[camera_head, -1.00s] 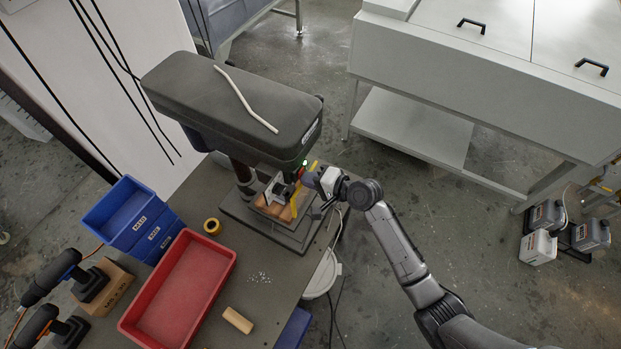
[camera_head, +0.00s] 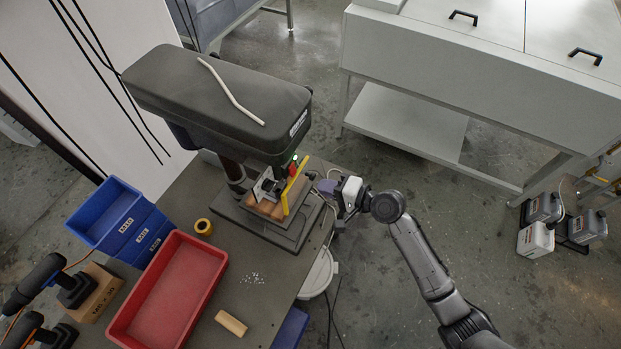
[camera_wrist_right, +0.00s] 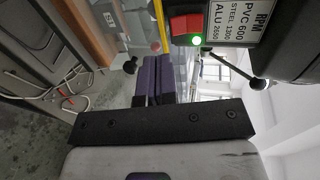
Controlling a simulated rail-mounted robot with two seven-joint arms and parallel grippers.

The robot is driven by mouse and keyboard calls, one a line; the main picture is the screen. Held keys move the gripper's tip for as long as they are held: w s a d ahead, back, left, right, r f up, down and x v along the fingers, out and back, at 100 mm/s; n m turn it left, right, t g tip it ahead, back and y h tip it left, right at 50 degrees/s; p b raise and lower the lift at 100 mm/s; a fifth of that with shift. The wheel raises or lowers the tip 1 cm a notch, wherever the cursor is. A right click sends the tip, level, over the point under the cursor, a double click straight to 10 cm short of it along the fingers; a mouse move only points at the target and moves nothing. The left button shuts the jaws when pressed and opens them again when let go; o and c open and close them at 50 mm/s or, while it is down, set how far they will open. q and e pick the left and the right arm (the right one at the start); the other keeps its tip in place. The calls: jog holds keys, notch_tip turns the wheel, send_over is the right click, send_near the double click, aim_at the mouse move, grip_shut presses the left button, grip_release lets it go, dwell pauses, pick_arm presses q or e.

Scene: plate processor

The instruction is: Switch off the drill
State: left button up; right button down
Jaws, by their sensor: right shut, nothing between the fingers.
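The drill (camera_head: 215,100) is a bench drill press with a dark grey top cover and a pale rod lying on it. Its red switch (camera_wrist_right: 185,25) and a glowing green light (camera_wrist_right: 196,41) show at the top of the right wrist view, beside a speed label (camera_wrist_right: 228,22). My right gripper (camera_head: 327,187) has purple fingers and is to the right of the drill's front, apart from the switch. In the right wrist view, its fingers (camera_wrist_right: 152,80) are together and empty, below and left of the switch. My left gripper is not in view.
A yellow guard (camera_head: 295,186) stands at the drill's front by a wooden block (camera_head: 266,208). A black-knobbed lever (camera_wrist_right: 258,84) is right of the switch. A red bin (camera_head: 170,290) and blue bins (camera_head: 105,215) stand on the bench.

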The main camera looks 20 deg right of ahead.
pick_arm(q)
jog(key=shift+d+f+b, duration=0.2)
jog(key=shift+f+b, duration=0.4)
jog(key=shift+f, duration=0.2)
pick_arm(e)
jog(key=s+d, duration=0.4)
jog(key=shift+s+d, duration=0.2)
jog(key=shift+s, duration=0.1)
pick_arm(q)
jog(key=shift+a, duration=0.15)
